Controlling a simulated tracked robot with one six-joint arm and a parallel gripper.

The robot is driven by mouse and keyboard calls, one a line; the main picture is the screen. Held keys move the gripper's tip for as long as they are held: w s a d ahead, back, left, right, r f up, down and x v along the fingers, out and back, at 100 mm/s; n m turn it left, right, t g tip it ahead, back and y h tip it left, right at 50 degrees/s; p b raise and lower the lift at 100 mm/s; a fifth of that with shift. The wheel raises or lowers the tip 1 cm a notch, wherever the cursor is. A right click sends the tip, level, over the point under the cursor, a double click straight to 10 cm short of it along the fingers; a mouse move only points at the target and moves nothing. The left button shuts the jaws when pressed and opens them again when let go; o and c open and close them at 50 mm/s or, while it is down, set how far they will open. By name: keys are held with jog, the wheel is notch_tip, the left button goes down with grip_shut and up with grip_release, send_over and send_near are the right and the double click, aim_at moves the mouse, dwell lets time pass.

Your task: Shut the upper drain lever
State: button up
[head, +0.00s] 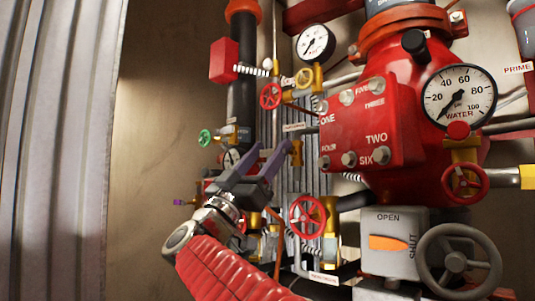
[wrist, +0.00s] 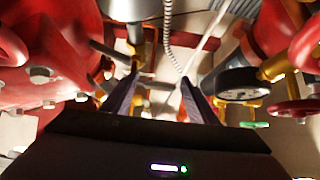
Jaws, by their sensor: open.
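My gripper (head: 270,148) is open and empty in the head view, its two purple-grey fingers pointing up among the pipes left of the red valve body. In the wrist view, the open fingers (wrist: 160,78) show with a gap between them. I cannot tell whether this is the upper drain lever, as the labels there are too small to read. My fingers and arm hide part of the lower pipework.
The red valve body (head: 375,125) with numbered bolts stands close on the right. A red handwheel (head: 308,216) is below right of my gripper. A red wheel (head: 270,95) is above it, a green wheel (head: 206,137) to its left. The grey OPEN/SHUT box (head: 390,243) is lower right.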

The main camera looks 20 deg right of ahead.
aim_at(265, 154)
jog(key=shift+s+a+f, duration=0.2)
jog(key=shift+a+f, duration=0.2)
jog(key=shift+f, duration=0.05)
jog(key=v, duration=0.4)
jog(key=s+a, duration=0.6)
jog(key=a, duration=0.4)
jog(key=shift+s, duration=0.25)
jog(key=shift+s, duration=0.1)
